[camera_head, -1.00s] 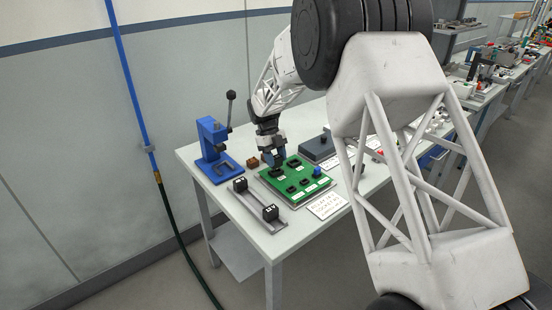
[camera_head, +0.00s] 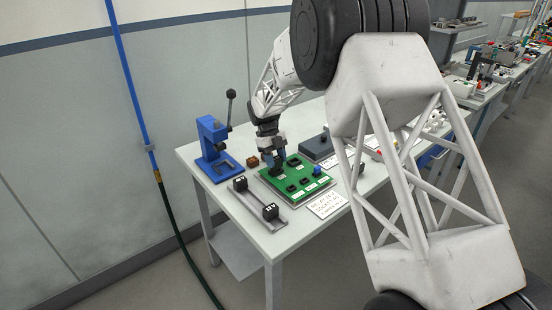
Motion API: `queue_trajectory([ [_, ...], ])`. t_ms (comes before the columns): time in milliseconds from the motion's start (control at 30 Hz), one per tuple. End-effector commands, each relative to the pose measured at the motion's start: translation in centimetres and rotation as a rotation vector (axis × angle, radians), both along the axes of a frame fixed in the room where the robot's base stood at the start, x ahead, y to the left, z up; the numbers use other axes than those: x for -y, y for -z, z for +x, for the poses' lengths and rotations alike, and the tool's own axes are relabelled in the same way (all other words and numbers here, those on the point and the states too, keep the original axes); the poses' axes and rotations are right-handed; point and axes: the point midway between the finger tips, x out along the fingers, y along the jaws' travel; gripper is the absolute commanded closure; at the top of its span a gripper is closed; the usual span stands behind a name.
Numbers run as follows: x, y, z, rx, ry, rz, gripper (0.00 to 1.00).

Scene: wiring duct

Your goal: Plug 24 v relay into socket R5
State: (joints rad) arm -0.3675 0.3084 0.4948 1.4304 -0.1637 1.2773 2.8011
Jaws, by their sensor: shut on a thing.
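The green socket board (camera_head: 283,189) lies on the table, with several black sockets and white labels on it. The labels are too small to read, so I cannot tell which socket is R5. A blue block (camera_head: 317,171) sits at the board's right side. My gripper (camera_head: 277,168) points down over the board's back left part, at the socket there. It is shut on a small piece, probably the relay, mostly hidden by the fingers. I cannot tell whether that piece is seated in the socket.
A rail with two black labelled blocks (camera_head: 270,212) lies left of the board. A blue lever press (camera_head: 213,150) stands at the back left, with a small brown block (camera_head: 252,161) near it. A dark grey box (camera_head: 317,147) stands behind the board. A printed card (camera_head: 327,206) lies in front.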

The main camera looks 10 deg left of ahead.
Motion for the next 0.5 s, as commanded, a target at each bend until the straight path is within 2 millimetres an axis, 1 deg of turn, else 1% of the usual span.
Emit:
queue_trajectory([
  [500,0.0,0.9,0.0,0.0,0.0,0.0,0.77],
])
